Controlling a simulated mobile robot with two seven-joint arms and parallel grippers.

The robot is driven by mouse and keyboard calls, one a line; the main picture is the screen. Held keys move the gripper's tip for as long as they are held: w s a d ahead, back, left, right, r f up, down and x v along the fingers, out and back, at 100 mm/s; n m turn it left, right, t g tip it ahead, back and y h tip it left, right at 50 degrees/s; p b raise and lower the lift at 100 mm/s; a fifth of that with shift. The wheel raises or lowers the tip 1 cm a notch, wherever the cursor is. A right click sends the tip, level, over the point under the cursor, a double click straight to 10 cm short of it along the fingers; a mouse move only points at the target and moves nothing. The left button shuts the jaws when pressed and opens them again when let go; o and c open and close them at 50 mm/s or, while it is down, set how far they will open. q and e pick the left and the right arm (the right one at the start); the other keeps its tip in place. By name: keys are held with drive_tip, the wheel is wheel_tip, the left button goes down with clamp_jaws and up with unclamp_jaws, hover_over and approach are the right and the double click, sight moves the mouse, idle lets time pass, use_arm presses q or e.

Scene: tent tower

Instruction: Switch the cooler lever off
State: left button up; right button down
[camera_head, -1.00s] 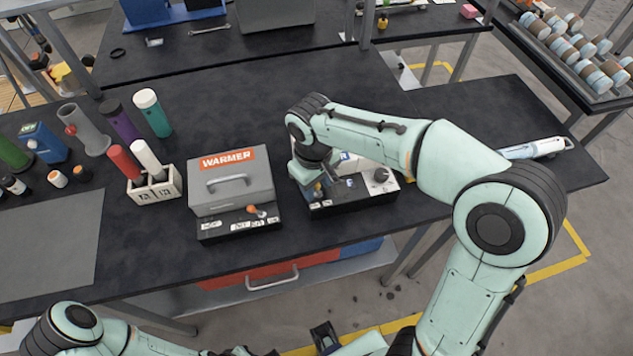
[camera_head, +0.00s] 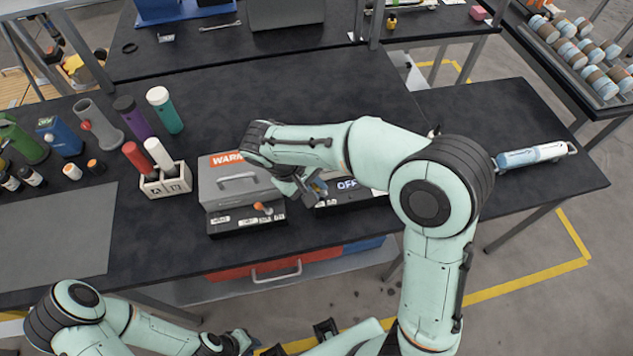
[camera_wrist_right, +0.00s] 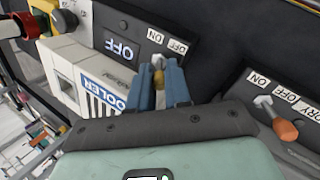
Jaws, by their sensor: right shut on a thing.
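The cooler (camera_wrist_right: 62,62) is a white box on a dark base, and its display (camera_wrist_right: 122,49) reads OFF. In the head view the display (camera_head: 347,184) shows beside my right arm, which hides much of the box. The cooler lever (camera_wrist_right: 158,62) is a small metal stick near the ON and OFF labels. My right gripper (camera_wrist_right: 159,86) has its blue fingers shut around the lever's end. In the head view the right gripper (camera_head: 313,190) is low at the cooler's front left. My left gripper (camera_head: 237,343) is low at the bottom edge, its fingers unclear.
The grey warmer (camera_head: 235,184) stands close on the left, with its own orange-tipped lever (camera_wrist_right: 285,129). A holder (camera_head: 167,182) with red and white cylinders is further left. A blue and white tube (camera_head: 530,155) lies on the right.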

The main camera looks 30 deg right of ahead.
drive_tip(key=c, duration=1.1)
unclamp_jaws()
use_arm(q)
drive_tip(key=w+r+p, duration=0.2)
drive_tip(key=shift+r, duration=0.3)
use_arm(e)
drive_tip(key=v, duration=1.3)
drive_tip(key=shift+a+r, duration=0.1)
drive_tip(key=shift+r, duration=0.1)
use_arm(q)
drive_tip(key=shift+s, duration=0.1)
